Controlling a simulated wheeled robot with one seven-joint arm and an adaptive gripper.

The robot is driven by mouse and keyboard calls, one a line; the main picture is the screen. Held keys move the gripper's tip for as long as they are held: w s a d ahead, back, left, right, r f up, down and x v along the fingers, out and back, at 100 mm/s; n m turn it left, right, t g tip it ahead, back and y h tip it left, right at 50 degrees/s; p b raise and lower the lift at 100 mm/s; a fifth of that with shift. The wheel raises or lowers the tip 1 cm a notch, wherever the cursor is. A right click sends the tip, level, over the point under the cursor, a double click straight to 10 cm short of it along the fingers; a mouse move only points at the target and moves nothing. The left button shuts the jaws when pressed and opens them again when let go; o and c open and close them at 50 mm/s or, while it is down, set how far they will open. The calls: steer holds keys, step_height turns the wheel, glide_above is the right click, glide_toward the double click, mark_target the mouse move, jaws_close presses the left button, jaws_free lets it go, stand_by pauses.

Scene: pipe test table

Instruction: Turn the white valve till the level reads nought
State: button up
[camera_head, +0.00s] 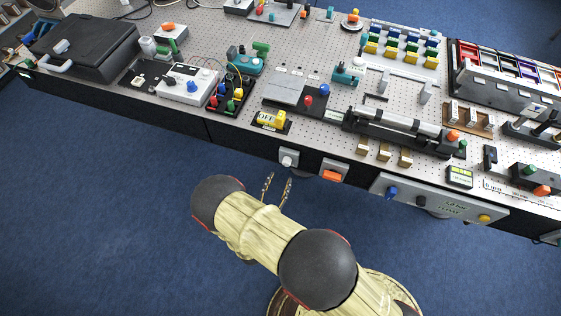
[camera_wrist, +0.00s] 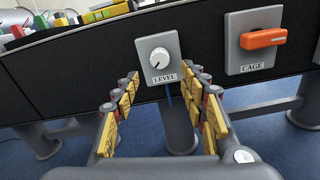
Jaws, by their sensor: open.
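The white valve (camera_wrist: 159,58) is a round white knob on a grey plate marked LEVEL (camera_wrist: 160,77), fixed to the table's dark front panel. A small dark mark shows on the knob's lower left; I cannot read any number there. The knob also shows in the head view (camera_head: 287,160), small and pale. My gripper (camera_wrist: 163,95) is open, its two yellow-padded fingers spread either side below the LEVEL plate. Nothing is between the fingers, and the knob lies ahead of them, apart. In the head view my gripper (camera_head: 276,189) is just below the plate.
An orange handle (camera_wrist: 263,38) on a plate marked CAGE stands to the right of the knob. The pegboard table (camera_head: 190,117) above holds many devices, including a yellow OFF switch (camera_head: 272,120) near the edge. Blue floor lies open below.

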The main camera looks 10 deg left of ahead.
mark_target(286, 165)
steer(key=w, duration=0.7)
steer(key=shift+w+d+r, duration=0.3)
steer(key=shift+w+d, duration=0.05)
steer(key=shift+w, duration=0.05)
steer(key=shift+c, duration=1.2)
jaws_close()
